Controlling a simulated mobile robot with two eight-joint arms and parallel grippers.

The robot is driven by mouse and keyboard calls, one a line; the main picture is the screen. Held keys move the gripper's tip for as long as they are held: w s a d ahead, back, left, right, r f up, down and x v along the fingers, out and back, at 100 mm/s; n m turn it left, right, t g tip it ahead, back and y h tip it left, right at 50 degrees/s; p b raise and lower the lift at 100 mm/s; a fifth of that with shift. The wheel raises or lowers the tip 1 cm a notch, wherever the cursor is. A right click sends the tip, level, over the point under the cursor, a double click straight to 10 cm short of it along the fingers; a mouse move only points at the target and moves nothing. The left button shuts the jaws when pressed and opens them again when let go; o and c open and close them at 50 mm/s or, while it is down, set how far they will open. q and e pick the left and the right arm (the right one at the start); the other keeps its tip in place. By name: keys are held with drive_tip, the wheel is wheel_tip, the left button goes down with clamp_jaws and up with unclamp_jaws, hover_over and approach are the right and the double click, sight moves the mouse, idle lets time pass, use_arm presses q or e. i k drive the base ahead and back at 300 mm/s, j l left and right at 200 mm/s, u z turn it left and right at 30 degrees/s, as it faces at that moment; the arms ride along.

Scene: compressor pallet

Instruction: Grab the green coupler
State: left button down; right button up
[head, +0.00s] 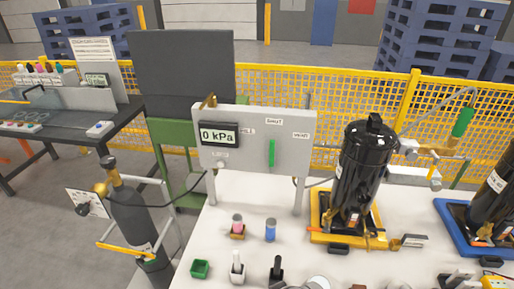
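A green cylindrical piece (463,122), which looks like the green coupler, is at the upper right. It stands tilted by a brass-coloured fitting, to the right of the black compressor tank (367,170). A thin grey line runs near its top; I cannot tell how they join. A green upright bar (271,153) is on the front of the grey gauge panel (247,120). A small open green box (200,269) lies at the front left of the white table. Neither of my grippers shows in the head view.
The tank stands on a yellow-edged base (325,235) on the white table (300,228). Another black tank (494,192) on a blue base is at the right edge. Small bottles and tools line the front. A dark gas cylinder (136,215) stands left of the table.

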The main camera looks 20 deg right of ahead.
sight(466, 115)
drive_tip(key=z, duration=2.35)
drive_tip(key=i+l+u, duration=0.1)
drive_tip(key=u, duration=0.35)
drive_tip(key=i+l+u, duration=0.1)
drive_tip(key=l+u, duration=0.2)
drive_tip(key=u, duration=0.15)
drive_tip(key=l+u, duration=0.2)
drive_tip(key=u, duration=0.3)
drive_tip(key=l+u, duration=0.3)
drive_tip(key=l, duration=0.8)
